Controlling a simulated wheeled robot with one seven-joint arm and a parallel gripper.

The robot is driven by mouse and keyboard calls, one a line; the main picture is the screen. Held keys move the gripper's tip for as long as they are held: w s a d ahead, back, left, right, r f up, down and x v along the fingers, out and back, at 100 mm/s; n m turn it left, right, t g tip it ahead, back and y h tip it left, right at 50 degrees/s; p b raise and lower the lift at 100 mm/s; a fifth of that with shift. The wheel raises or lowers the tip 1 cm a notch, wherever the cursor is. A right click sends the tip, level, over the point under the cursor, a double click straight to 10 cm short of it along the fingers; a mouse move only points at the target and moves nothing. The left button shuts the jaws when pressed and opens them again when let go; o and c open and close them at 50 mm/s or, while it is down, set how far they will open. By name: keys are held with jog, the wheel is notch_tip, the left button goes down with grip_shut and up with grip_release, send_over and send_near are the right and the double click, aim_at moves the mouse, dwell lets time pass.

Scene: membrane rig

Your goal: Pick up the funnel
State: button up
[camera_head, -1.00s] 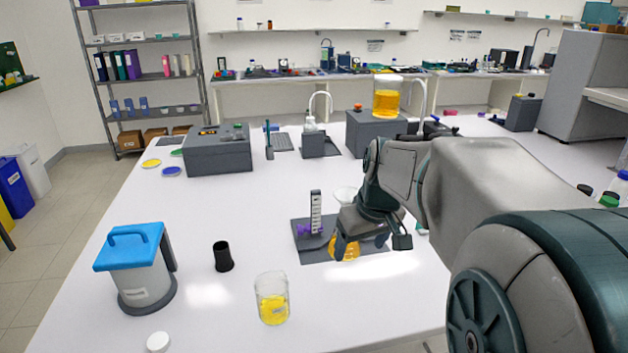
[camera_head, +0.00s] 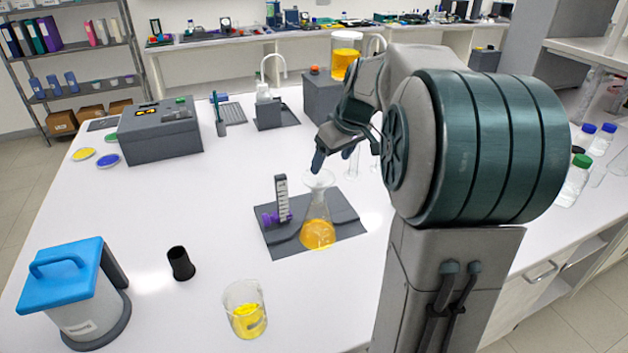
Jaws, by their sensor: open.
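The funnel (camera_head: 319,179) is pale and translucent. It sits in the mouth of a conical flask (camera_head: 317,228) that holds orange liquid and stands on a dark grey mat (camera_head: 348,212). My gripper (camera_head: 333,158) is open and points downward, just above and slightly right of the funnel's rim. One dark finger shows close to the rim; the other is partly hidden by the hand. I cannot tell whether the near finger touches the rim. The funnel's stem is hard to make out inside the flask neck.
A small stand with a scale and purple knob (camera_head: 281,205) is left of the flask. A beaker with yellow contents (camera_head: 245,310), a black cup (camera_head: 181,263) and a blue-lidded container (camera_head: 75,290) stand in front. Behind, a grey block (camera_head: 312,100) carries an orange-filled vessel (camera_head: 346,58).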

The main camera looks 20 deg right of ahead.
aim_at(318, 190)
jog(key=b+x, duration=0.1)
jog(key=x, duration=0.2)
jog(key=b+x, duration=0.2)
jog(key=x, duration=0.1)
jog(key=shift+s+f, duration=0.1)
jog(key=shift+f, duration=0.3)
jog(key=b+x, duration=0.3)
jog(key=x, duration=0.3)
jog(key=shift+a+f, duration=0.1)
jog(key=shift+f, duration=0.1)
jog(key=c, duration=0.5)
